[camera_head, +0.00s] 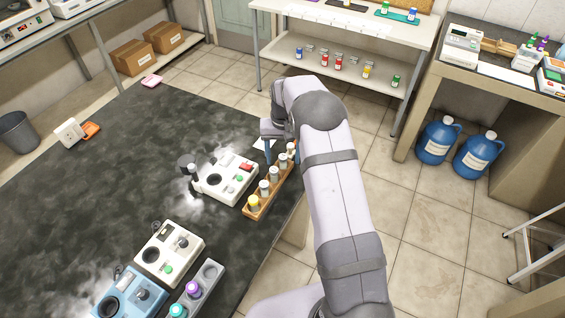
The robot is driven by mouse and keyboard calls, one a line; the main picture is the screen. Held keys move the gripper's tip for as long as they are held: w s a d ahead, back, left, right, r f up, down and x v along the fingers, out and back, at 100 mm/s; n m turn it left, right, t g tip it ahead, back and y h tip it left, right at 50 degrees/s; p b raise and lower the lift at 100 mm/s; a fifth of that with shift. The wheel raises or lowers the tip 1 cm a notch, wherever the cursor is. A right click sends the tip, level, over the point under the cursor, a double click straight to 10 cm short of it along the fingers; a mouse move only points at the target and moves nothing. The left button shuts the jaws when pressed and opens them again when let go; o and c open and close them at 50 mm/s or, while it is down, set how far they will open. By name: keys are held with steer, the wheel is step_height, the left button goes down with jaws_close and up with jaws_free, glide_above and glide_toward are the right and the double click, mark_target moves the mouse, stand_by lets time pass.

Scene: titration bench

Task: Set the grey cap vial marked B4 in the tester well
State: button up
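A wooden rack (275,189) at the right edge of the dark bench holds a row of vials. The nearest vial (253,202) has a yellow cap; several behind it have pale or grey caps, such as one grey cap vial (265,187). The B4 mark is too small to read. A white tester (228,186) with a red part and a green button stands just left of the rack. My gripper (279,152) points down over the rack's far end.
A second white device (169,251), a blue device (130,298) and a grey rack (196,292) with purple and teal caps stand at the near edge. A white and orange item (75,132) and a pink item (151,80) lie far left. The bench's left middle is clear.

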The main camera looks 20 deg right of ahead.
mark_target(283, 156)
steer(key=c, duration=1.2)
steer(key=shift+r+p, duration=2.7)
steer(key=shift+r, duration=1.1)
steer(key=shift+c, duration=0.2)
steer(key=s+a+r+n, duration=0.1)
steer(key=a+n, duration=0.3)
steer(key=a, duration=1.8)
steer(key=shift+a+r+p, duration=0.15)
steer(key=shift+a+p, duration=0.15)
